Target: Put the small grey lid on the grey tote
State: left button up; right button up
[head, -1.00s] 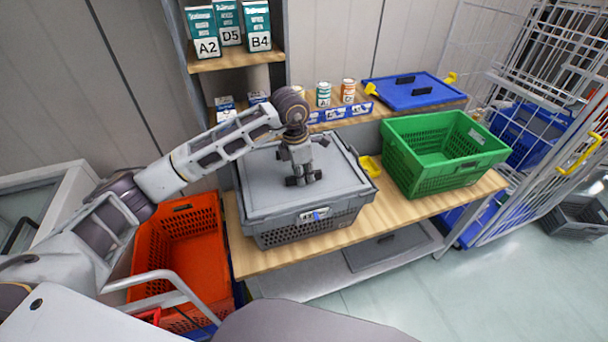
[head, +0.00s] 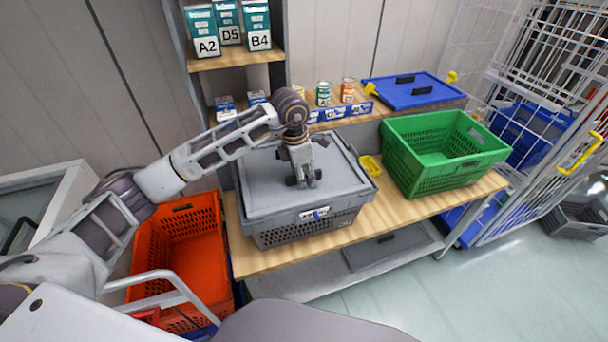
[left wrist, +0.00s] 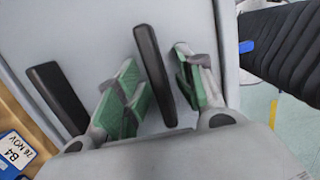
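The small grey lid (head: 262,187) lies flat on top of the grey tote (head: 290,232), which stands on the wooden bench. I cannot tell whether its edges sit fully down all round. My left gripper (head: 301,183) points down over the lid's middle. In the left wrist view the green-padded fingers (left wrist: 163,92) are apart, one on each side of a black handle (left wrist: 152,65) on the lid, and seem clear of it. A second black handle (left wrist: 57,97) lies left of the fingers. My right gripper is not in view.
A green crate (head: 440,178) stands right of the tote, with a yellow item between. An orange crate (head: 165,250) is at the left. A blue lid (head: 408,97) and cans (head: 323,93) are behind. A wire cage (head: 560,130) stands at the right.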

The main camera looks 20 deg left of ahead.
pick_arm(q)
notch_tip(320, 180, up, 12)
jog(key=a, duration=0.1)
jog(key=shift+s+a, duration=0.25)
jog(key=shift+s, duration=0.2)
dwell(0.4)
dwell(0.5)
